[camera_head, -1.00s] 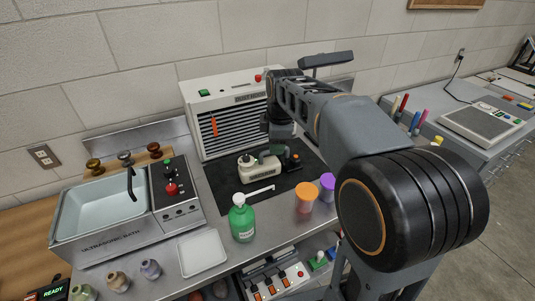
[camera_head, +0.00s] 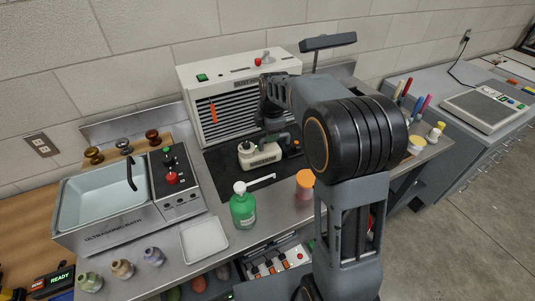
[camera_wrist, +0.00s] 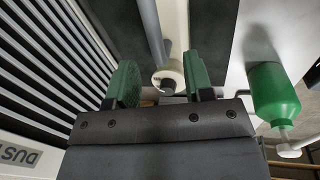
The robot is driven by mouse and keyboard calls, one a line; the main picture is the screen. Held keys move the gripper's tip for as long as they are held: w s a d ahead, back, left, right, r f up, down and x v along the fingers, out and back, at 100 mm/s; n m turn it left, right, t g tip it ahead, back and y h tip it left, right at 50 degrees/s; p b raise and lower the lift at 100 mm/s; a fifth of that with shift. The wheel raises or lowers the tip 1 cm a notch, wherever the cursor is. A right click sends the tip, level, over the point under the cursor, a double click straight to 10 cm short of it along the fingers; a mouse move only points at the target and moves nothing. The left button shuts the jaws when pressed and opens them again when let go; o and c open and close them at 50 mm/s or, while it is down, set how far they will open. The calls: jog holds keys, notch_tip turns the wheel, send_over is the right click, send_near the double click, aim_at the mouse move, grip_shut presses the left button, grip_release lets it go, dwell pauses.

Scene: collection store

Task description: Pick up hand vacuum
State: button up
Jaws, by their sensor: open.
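The hand vacuum (camera_head: 262,157) has a cream body and a dark handle. It lies on the black mat (camera_head: 228,182) in front of the white slatted cabinet. In the head view my gripper (camera_head: 271,128) is just above and behind the vacuum, partly hidden by my arm. In the wrist view my gripper (camera_wrist: 162,84) is open, with its two green fingers apart. A cream round-ended part, probably the vacuum (camera_wrist: 183,22), shows between and beyond the fingers. I cannot tell whether any finger touches it.
The white slatted cabinet (camera_head: 224,85) stands close behind the mat. A green pump bottle (camera_head: 243,209) and an orange jar (camera_head: 305,184) stand in front. An ultrasonic bath (camera_head: 105,208) is at the left, with a white tray (camera_head: 204,240) beside it. Marker pens (camera_head: 413,102) are at the right.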

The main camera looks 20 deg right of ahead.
aim_at(272, 148)
jog(key=shift+w+f+p, duration=0.15)
jog(key=shift+w+f, duration=0.05)
jog(key=shift+f, duration=0.6)
jog(key=shift+w+f+p, duration=0.15)
jog(key=shift+f+p, duration=0.05)
jog(key=shift+f, duration=0.55)
jog(key=shift+w+f+p, duration=0.15)
jog(key=shift+w+f, duration=0.05)
jog(key=shift+f, duration=0.6)
grip_shut()
